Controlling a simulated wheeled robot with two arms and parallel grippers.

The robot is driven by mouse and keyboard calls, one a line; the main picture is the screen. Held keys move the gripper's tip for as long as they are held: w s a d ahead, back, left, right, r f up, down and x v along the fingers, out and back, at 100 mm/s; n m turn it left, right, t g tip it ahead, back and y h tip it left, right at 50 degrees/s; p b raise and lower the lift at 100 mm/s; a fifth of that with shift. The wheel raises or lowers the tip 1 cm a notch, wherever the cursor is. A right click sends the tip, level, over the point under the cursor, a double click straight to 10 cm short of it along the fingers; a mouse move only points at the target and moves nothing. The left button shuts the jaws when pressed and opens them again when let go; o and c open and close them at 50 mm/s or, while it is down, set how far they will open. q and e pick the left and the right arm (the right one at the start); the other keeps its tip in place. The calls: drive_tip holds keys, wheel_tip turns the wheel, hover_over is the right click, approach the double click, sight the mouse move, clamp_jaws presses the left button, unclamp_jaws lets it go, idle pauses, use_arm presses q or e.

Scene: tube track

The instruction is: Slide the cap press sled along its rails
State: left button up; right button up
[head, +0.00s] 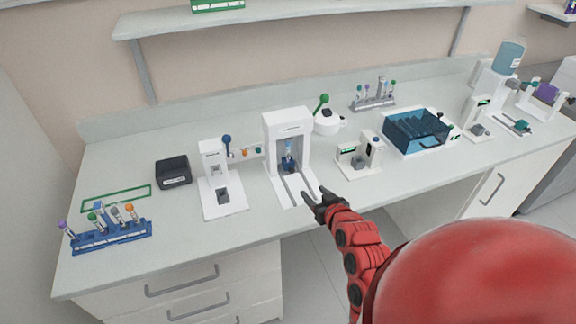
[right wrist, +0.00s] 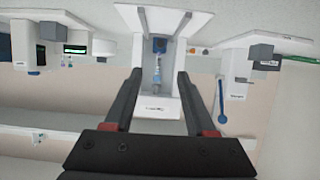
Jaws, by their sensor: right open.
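The white cap press (head: 287,125) stands in the middle of the counter, with two grey rails (head: 293,188) running forward on its base plate. The blue sled (head: 288,165) sits inside the press frame at the back of the rails and appears to hold a tube. My right gripper (head: 313,192) is open and empty, near the front end of the rails and apart from the sled. My left gripper is not in view.
A smaller white press with a blue-knobbed lever (head: 213,165) stands to the left, beside a black box (head: 173,172). A blue tube rack (head: 110,235) is at far left. A white device (head: 358,160) and blue bin (head: 415,132) stand right. A shelf (head: 290,20) hangs above.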

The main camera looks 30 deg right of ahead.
sight(293, 171)
drive_tip(key=b+x, duration=0.1)
drive_tip(key=b, duration=0.1)
drive_tip(key=b+x, duration=0.2)
drive_tip(key=shift+s+a+f, duration=0.1)
drive_tip(key=shift+a+f, duration=0.05)
drive_tip(key=shift+f, duration=0.15)
drive_tip(key=shift+w+r+p, duration=0.2)
drive_tip(key=shift+w+p, duration=0.55)
drive_tip(key=shift+p, duration=0.2)
drive_tip(key=p+x, duration=0.1)
drive_tip(key=x, duration=0.2)
drive_tip(key=p+x, duration=0.1)
drive_tip(key=x, duration=0.3)
drive_tip(key=p+x, duration=0.1)
drive_tip(key=x, duration=0.2)
drive_tip(key=shift+w+d+f, duration=0.15)
drive_tip(key=shift+w+d, duration=0.1)
drive_tip(key=shift+d, duration=0.1)
drive_tip(key=shift+p+x, duration=0.35)
drive_tip(key=shift+x, duration=0.75)
clamp_jaws()
